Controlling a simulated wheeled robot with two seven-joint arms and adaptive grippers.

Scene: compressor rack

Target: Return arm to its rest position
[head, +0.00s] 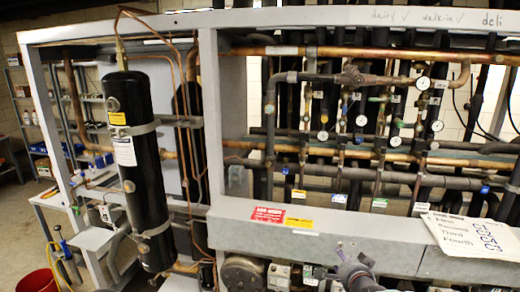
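The compressor rack has a pale grey frame (209,110) that fills most of the view.
A tall black cylinder (135,165) stands at left. Pipes, valves and gauges (422,83) fill the rack's right side. A grey beam (375,232) crosses low, with paper sheets (470,235) at right. A red bucket (40,281) stands on the floor at lower left.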

